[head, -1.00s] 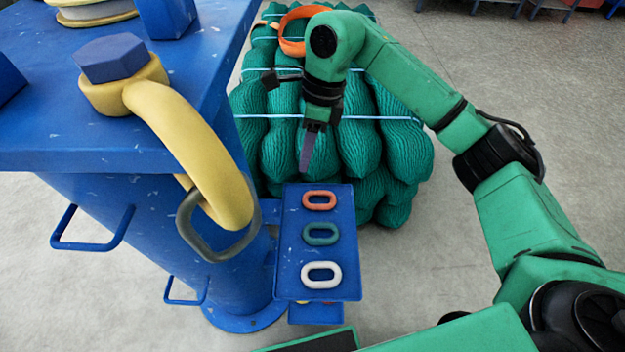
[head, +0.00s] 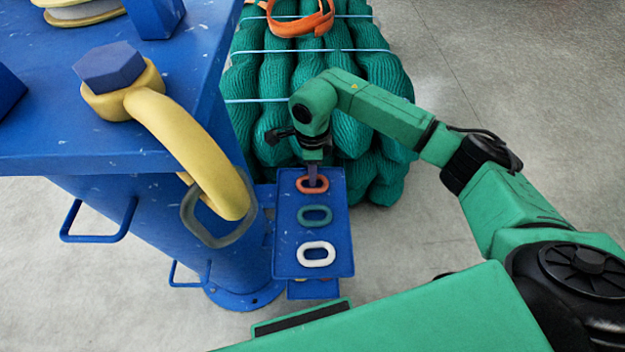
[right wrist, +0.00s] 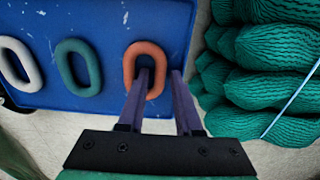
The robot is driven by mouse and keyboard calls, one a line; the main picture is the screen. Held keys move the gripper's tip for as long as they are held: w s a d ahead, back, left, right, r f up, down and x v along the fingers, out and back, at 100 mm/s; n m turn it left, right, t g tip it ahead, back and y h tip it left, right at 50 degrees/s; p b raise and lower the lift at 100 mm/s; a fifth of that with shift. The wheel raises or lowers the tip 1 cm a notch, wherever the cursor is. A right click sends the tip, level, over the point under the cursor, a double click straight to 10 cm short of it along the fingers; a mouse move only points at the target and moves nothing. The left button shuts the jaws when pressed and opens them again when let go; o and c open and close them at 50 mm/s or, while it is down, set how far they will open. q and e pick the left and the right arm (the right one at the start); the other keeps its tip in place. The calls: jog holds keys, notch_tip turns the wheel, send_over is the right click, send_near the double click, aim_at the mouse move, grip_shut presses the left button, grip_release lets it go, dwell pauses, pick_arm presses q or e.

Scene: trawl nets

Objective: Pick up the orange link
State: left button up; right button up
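The orange link (head: 322,187) lies flat at the far end of a small blue tray (head: 285,262), in line with a green link (head: 315,206) and a white link (head: 304,253). My right gripper (head: 312,178) points down at the orange link and partly hides it. In the right wrist view, the orange link (right wrist: 129,68) is by the fingertips of my right gripper (right wrist: 161,74), which are apart. One finger is at the link's hole, the other just outside its right side. I cannot tell whether they touch it. My left gripper is not in view.
A blue post and table (head: 60,150) with a yellow hook (head: 190,145) and a grey ring (head: 190,212) stand left of the tray. A bundle of green netting (head: 375,180) lies behind it. A lower blue tray (head: 312,291) is underneath. Grey floor is clear at right.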

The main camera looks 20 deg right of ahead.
grip_shut()
dwell(1.4)
